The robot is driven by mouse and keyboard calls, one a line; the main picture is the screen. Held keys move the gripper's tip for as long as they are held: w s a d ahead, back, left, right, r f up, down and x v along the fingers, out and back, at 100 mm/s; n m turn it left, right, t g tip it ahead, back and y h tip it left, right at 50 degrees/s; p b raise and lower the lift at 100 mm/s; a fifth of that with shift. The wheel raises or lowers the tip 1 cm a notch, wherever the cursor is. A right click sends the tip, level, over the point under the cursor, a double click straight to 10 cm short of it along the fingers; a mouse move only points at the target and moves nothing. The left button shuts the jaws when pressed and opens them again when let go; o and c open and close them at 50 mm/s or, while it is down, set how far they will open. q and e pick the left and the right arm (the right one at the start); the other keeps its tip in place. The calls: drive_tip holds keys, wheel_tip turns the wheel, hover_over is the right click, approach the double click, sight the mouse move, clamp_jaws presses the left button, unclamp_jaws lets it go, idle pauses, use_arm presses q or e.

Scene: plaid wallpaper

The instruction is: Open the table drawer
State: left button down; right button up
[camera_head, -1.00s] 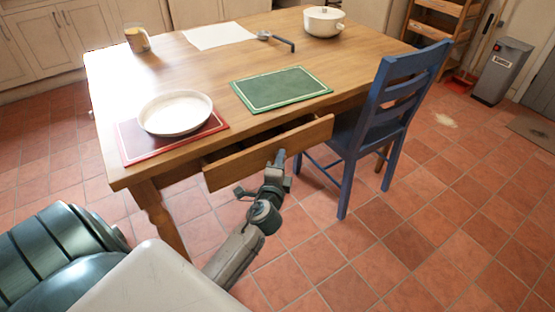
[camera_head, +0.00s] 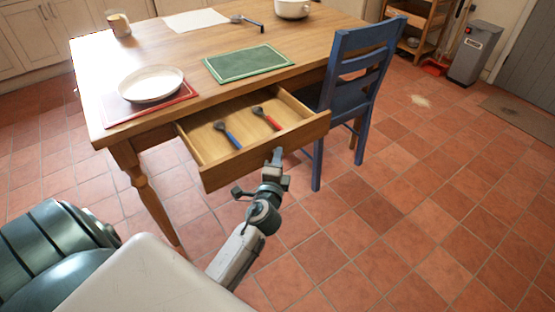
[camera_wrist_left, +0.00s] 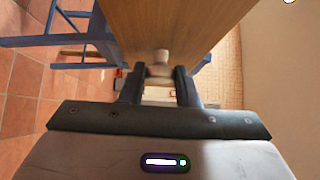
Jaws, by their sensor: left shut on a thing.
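The wooden table (camera_head: 120,68) has its drawer (camera_head: 265,153) pulled well out in the head view. Inside lie a blue-handled utensil (camera_head: 228,135) and a red-handled utensil (camera_head: 267,118). My left gripper (camera_head: 276,158) is at the drawer front. In the left wrist view my left gripper (camera_wrist_left: 159,85) has its fingers on either side of a pale round knob (camera_wrist_left: 160,62) on the wooden drawer front (camera_wrist_left: 165,25), shut on it. The knob is hidden in the head view. My right gripper is not in view.
A blue chair (camera_head: 350,90) stands close to the right of the drawer. On the tabletop are a white dish (camera_head: 151,83) on a red mat (camera_head: 118,112), a green mat (camera_head: 247,64), a mug (camera_head: 119,25) and a pot (camera_head: 292,9). Open tiled floor lies at the front right.

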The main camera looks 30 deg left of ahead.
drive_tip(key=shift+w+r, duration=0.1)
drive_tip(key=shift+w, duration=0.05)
use_arm(q)
drive_tip(key=c, duration=1.4)
unclamp_jaws()
drive_tip(key=o, duration=0.3)
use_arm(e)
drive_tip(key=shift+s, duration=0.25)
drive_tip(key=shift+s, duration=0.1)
use_arm(q)
drive_tip(key=b+v, duration=0.1)
drive_tip(key=v, duration=1)
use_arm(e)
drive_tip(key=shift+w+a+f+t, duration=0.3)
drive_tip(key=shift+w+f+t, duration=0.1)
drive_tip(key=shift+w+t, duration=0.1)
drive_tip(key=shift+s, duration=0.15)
